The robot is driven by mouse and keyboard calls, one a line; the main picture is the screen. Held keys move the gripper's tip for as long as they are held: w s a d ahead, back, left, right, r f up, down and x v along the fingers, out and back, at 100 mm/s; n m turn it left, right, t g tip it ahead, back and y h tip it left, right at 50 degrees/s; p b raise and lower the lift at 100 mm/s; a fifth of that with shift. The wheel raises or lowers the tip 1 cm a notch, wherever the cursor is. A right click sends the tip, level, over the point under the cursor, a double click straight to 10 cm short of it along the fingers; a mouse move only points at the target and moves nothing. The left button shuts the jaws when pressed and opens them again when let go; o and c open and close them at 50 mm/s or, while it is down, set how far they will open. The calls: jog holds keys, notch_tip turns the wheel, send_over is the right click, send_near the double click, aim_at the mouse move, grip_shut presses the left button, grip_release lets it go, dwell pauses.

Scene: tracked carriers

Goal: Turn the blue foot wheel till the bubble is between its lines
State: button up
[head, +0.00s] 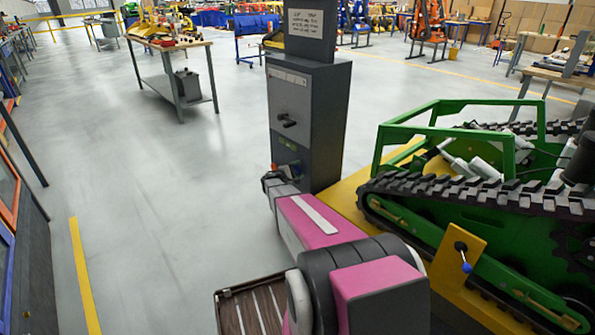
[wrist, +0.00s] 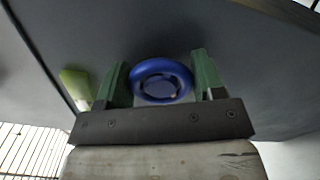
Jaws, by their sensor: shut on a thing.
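The blue foot wheel (wrist: 162,80) shows in the wrist view as a round blue ring with a dark, spoked middle. My gripper (wrist: 160,76) has one green finger on each side of the wheel and is shut on it. A yellow-green piece (wrist: 76,86) is left of the fingers; I cannot tell whether it is the bubble level. No bubble or lines can be made out. In the head view my pink arm reaches to the foot of a dark grey cabinet (head: 334,125), where a small blue patch shows. My arm hides most of the wheel area there.
The cabinet has a black handle (head: 287,122) and a paper sign (head: 306,23) on top. A green tracked carrier (head: 455,235) stands close on the right on a yellow base. A workbench (head: 168,46) is at the back left. The floor left of the cabinet is clear.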

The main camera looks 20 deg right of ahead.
jog(key=m, duration=0.7)
jog(key=shift+f, duration=0.2)
jog(key=m, duration=0.4)
jog(key=shift+f, duration=0.1)
jog(key=m, duration=0.3)
jog(key=shift+m, duration=0.3)
jog(key=m, duration=0.3)
jog(key=shift+a+f+m, duration=0.1)
jog(key=shift+m, duration=0.2)
jog(key=m, duration=0.3)
jog(key=shift+w+m, duration=0.15)
jog(key=shift+m, duration=0.15)
jog(key=m, duration=0.3)
jog(key=shift+m, duration=0.3)
jog(key=shift+w+a+m, duration=0.1)
jog(key=shift+m, duration=1.7)
